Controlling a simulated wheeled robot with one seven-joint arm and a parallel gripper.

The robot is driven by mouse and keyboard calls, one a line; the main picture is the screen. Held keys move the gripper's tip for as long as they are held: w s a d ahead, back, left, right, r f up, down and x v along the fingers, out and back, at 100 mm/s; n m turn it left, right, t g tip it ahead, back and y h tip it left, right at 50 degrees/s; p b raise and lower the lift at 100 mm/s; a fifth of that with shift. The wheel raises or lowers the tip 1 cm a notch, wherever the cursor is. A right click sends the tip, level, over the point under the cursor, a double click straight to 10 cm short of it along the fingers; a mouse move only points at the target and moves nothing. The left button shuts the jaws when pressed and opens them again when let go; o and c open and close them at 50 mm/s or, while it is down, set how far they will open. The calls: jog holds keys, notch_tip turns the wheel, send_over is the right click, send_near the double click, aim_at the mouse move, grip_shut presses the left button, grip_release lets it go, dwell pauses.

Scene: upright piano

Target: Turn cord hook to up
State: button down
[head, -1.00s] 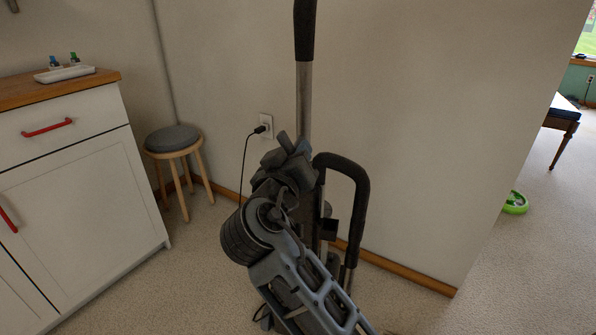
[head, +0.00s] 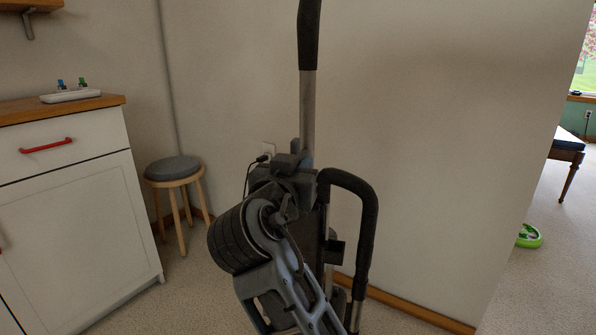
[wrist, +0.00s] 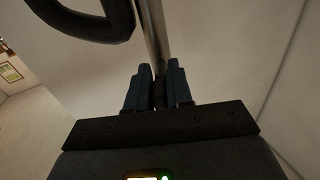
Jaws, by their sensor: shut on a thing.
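An upright vacuum cleaner with a metal pole (head: 307,112) and a black loop handle (head: 372,200) stands in front of the wall. My gripper (head: 296,152) is at the lower part of the pole in the head view. In the wrist view my gripper (wrist: 159,92) has its two blue-grey fingers on either side of a small dark piece, the cord hook (wrist: 160,94), at the base of the pole (wrist: 153,35). The fingers are shut on it. My arm and wrist hide most of the hook in the head view, and its exact angle is hard to tell.
A round grey stool (head: 173,171) and a white cabinet (head: 75,205) with red handles are on the left. A plug with a black cord sits in a wall outlet (head: 268,149) behind my gripper. Open floor (head: 505,290) lies at the right.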

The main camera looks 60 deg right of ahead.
jog(key=shift+f, duration=0.15)
jog(key=c, duration=1.1)
grip_release()
jog(key=shift+a, duration=0.15)
jog(key=p+v, duration=0.1)
jog(key=v, duration=0.6)
jog(key=shift+s+a, duration=0.15)
jog(key=shift+a, duration=0.1)
